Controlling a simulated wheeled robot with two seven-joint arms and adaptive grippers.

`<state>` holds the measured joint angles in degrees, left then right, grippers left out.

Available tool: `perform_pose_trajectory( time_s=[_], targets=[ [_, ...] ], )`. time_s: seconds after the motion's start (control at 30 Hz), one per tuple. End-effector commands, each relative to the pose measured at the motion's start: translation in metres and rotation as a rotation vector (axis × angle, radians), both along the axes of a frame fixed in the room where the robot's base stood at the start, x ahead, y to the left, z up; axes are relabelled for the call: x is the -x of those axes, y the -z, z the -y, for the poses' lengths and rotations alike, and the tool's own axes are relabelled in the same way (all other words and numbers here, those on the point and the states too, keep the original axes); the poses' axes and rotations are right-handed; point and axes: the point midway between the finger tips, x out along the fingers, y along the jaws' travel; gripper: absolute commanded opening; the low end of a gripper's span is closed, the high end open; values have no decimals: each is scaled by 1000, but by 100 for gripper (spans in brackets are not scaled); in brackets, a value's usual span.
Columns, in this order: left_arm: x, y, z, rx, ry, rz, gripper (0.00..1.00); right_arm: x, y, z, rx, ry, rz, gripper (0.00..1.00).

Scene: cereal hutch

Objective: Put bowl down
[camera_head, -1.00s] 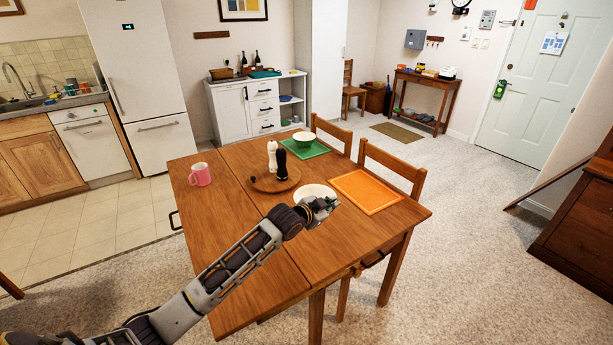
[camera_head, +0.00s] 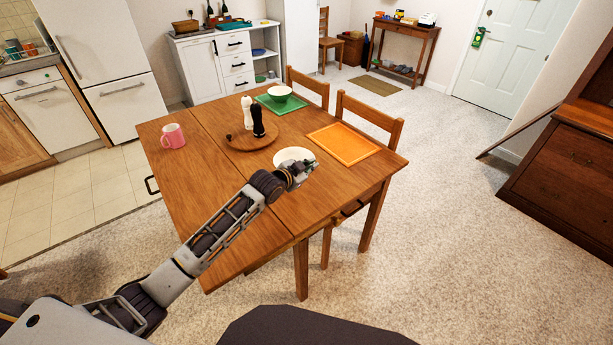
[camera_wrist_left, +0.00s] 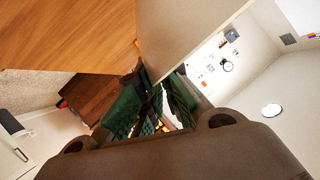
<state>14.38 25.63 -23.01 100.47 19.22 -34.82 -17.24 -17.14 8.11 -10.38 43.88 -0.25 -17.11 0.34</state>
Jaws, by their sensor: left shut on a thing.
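A white bowl (camera_head: 293,155) is at my left gripper, over the near part of the wooden table (camera_head: 220,188), left of the orange placemat (camera_head: 343,144). My left gripper (camera_head: 302,171) is shut on the bowl's near side. I cannot tell whether the bowl touches the table. In the left wrist view, the bowl's pale wall (camera_wrist_left: 185,28) runs up from the green-padded fingers (camera_wrist_left: 150,103), with the tabletop (camera_wrist_left: 65,32) at upper left. My right gripper is not in view.
A round wooden board (camera_head: 248,141) with a white mill (camera_head: 248,111) and a black mill (camera_head: 258,122) sits just behind the bowl. A pale green bowl (camera_head: 279,93) stands on a green placemat (camera_head: 281,104). The front left tabletop is clear.

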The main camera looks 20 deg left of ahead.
Motion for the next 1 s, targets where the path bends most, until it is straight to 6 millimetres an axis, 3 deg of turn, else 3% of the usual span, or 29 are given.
perform_pose_trajectory(
  time_s=[0.17,0.57,1.0],
  targets=[
    [0,15,0,0,0,2,0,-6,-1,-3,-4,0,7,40],
    [0,18,0,-1,1,3,0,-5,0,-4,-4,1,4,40],
    [0,54,0,-1,0,3,0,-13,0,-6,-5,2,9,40]
  ],
)
